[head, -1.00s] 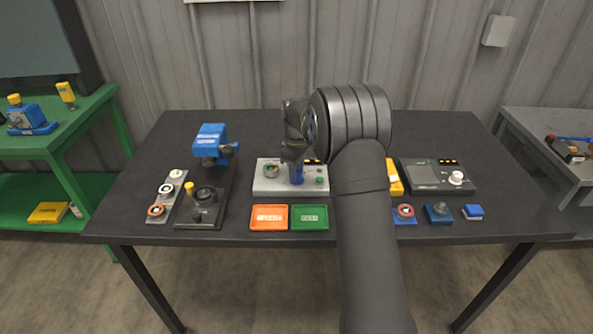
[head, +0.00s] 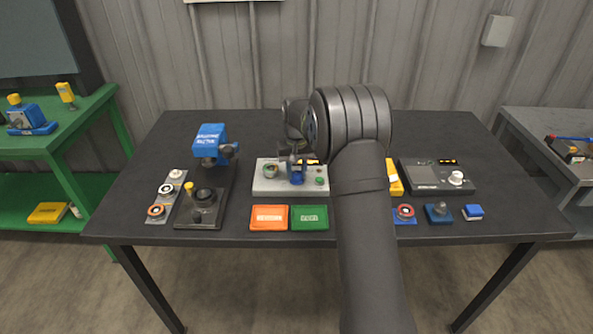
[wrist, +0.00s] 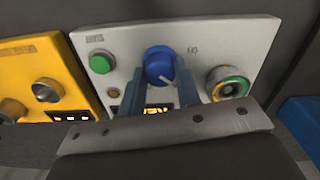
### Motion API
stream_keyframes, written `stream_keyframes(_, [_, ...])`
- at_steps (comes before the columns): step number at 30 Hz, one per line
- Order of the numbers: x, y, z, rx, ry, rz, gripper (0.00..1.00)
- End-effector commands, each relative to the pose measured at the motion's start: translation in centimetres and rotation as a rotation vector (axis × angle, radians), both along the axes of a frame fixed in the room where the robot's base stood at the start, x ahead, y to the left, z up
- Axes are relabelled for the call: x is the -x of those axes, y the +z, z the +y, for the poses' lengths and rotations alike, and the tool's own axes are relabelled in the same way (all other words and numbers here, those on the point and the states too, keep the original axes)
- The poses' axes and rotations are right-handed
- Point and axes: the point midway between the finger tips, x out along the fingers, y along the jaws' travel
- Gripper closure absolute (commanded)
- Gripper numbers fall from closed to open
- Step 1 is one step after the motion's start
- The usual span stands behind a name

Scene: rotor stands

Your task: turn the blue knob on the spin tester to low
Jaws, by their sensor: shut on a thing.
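The spin tester (head: 262,187) is a light grey box near the middle of the table; its panel (wrist: 125,48) fills the middle of the wrist view. The blue knob (wrist: 158,62) is round with a pale pointer mark; it also shows in the head view (head: 297,181). My gripper (wrist: 165,88) has its two fingers on either side of the knob and is shut on it; in the head view, my gripper (head: 296,165) comes down over the panel. The fingers hide part of the panel. I cannot read the low marking.
Beside the knob are a green button (wrist: 102,62) and a coloured dial (wrist: 228,84). A yellow device (wrist: 40,85) stands close by. Orange (head: 268,217) and green (head: 309,217) trays lie in front of the tester. A dark device (head: 437,178) is to the right.

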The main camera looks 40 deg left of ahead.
Motion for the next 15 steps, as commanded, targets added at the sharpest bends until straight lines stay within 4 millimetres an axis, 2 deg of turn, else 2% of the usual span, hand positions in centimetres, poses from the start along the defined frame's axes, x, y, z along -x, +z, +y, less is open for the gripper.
stream_keyframes(6, [-0.05,0.15,0.04,-0.002,-0.137,-0.002,0.93])
stream_keyframes(15, [-0.06,0.17,0.04,-0.002,-0.235,-0.002,0.93])
